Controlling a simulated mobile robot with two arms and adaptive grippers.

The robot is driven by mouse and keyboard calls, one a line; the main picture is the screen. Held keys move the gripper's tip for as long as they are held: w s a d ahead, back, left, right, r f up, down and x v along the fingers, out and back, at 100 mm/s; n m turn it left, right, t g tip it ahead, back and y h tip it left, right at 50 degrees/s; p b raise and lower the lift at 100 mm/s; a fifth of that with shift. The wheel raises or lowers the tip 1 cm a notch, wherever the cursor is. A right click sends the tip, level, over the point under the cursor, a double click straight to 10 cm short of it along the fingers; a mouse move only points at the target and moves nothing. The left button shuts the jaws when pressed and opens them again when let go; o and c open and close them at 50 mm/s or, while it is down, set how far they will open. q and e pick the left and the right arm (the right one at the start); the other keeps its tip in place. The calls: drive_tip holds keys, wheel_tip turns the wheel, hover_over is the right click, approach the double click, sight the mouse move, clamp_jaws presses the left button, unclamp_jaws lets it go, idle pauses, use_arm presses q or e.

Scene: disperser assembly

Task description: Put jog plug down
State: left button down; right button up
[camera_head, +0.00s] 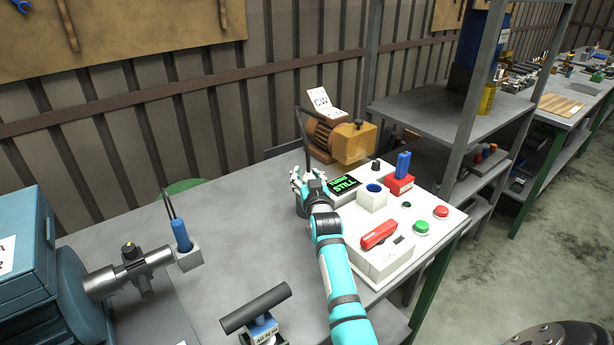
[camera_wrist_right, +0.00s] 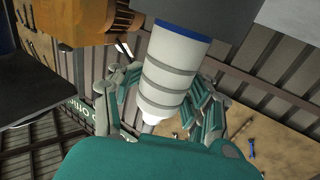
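My right gripper (camera_head: 312,188) is low over the workbench, just left of the console. In the right wrist view, a white and grey banded plug with a blue rim (camera_wrist_right: 173,72) lies between its fingers (camera_wrist_right: 170,82). I take this to be the jog plug; its blue end points to a dark grey surface. The right finger looks against it and the left finger very near; contact is unclear. In the head view the hand mostly hides the plug, and a dark cable (camera_head: 301,130) rises there. My left gripper is not in view.
The white console (camera_head: 385,262) carries a blue-lined socket (camera_head: 373,197), a red block with a blue plug (camera_head: 402,168), buttons and a screen. An orange motor (camera_head: 340,139) stands behind. A corded blue plug (camera_head: 181,235) sits in a grey holder at left. The bench (camera_head: 245,235) between is clear.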

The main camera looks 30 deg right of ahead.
drive_tip(key=shift+o, duration=0.2)
drive_tip(key=shift+r, duration=0.15)
drive_tip(key=shift+s+a, duration=0.1)
drive_tip(key=shift+s, duration=0.15)
drive_tip(key=v, duration=1.1)
drive_tip(key=shift+s, duration=0.25)
drive_tip(key=shift+r, duration=0.15)
